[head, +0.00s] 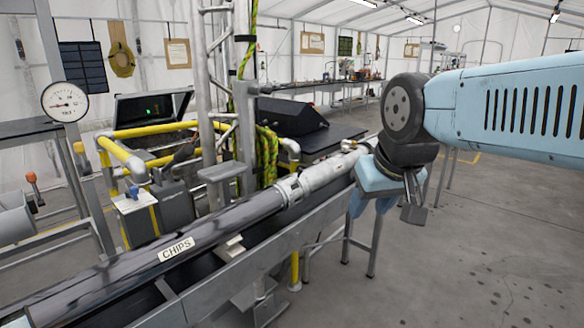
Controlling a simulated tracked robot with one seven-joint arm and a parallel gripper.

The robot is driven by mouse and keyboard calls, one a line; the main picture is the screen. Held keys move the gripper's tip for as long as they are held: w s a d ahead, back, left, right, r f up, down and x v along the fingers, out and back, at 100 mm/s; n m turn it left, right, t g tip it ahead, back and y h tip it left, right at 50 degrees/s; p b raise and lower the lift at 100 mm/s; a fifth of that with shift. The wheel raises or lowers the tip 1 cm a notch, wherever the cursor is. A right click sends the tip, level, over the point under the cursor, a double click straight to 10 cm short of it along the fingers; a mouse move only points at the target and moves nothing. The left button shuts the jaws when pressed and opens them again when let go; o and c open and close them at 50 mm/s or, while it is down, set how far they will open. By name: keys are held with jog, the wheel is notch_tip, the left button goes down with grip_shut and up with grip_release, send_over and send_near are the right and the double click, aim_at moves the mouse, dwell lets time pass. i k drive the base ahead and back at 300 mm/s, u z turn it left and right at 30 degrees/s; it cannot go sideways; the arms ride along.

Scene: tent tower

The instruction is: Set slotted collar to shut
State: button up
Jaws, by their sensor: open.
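A light metal collar (290,190) sits around the long pipe marked CHIPS, where the dark section meets a lighter metal section. I take this for the slotted collar; its slot is too small to make out, so I cannot tell how it is set. My gripper (371,203) is open, with its light blue fingers pointing down. In the picture it is right of the collar, beside the far end of the pipe, and apart from the collar. The gripper and wrist hide part of what lies behind them.
The pipe lies over a grey metal trough (245,240) on legs. Yellow rails (150,130), a metal lattice tower (212,90) and a green-yellow rope (267,155) stand behind it. A round gauge (65,102) is at left. The concrete floor at right is clear.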

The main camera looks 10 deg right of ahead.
aim_at(291, 196)
jog(key=u, duration=0.1)
jog(key=i, duration=1)
jog(key=z, duration=0.1)
